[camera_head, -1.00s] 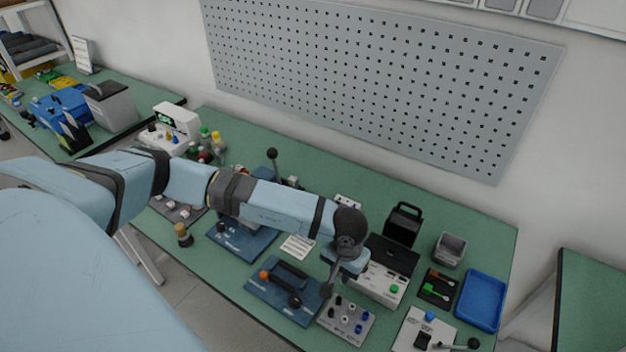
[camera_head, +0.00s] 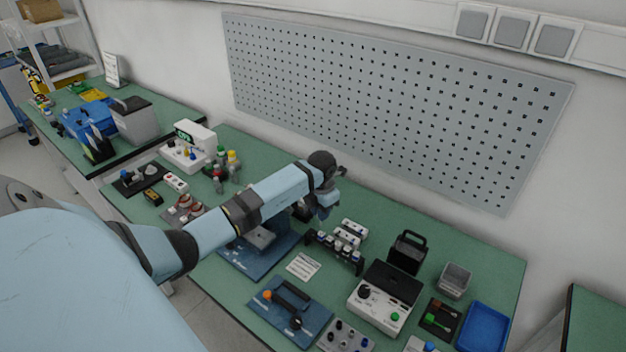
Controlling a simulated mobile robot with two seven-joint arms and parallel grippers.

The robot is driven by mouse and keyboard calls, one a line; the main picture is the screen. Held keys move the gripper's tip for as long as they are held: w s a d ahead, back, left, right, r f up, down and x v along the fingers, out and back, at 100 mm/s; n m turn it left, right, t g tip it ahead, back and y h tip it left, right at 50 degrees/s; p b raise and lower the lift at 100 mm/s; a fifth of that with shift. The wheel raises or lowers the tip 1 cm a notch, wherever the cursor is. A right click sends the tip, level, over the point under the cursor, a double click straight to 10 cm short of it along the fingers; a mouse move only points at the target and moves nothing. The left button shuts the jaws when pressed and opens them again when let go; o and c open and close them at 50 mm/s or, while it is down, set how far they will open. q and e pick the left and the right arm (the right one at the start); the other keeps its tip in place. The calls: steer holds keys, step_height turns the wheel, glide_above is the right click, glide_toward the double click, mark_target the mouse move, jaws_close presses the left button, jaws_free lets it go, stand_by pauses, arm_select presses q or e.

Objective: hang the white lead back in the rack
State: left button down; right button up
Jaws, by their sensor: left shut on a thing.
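My left gripper (camera_head: 324,210) hangs over the back middle of the bench, pointing down. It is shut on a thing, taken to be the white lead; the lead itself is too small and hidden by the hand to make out. A low dark stand (camera_head: 322,244) with white and blue pieces, which may be the rack, is just right of and in front of the gripper. I cannot tell whether they touch. My right gripper is out of view.
A blue plate with a dark handle (camera_head: 290,312), a white-and-black tester (camera_head: 378,312), a black caddy (camera_head: 408,252), a grey bin (camera_head: 455,279) and a blue tray (camera_head: 484,328) stand to the right. A perforated panel (camera_head: 390,110) covers the wall behind. Green bench is free behind the stand.

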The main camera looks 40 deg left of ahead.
arm_select(q)
steer(key=a+f+n, duration=0.1)
steer(key=s+a+f+n+b, duration=0.1)
steer(key=f, duration=0.1)
steer(key=shift+b, duration=0.3)
steer(key=shift+w+f, duration=0.1)
steer(key=shift+f, duration=0.05)
stand_by(0.4)
steer(key=shift+f+b, duration=0.5)
steer(key=shift+f, duration=0.15)
stand_by(0.9)
steer(key=shift+f+b, duration=0.65)
steer(key=shift+f, duration=0.25)
steer(key=shift+f, duration=0.1)
steer(key=shift+f+b, duration=0.7)
steer(key=shift+f, duration=0.15)
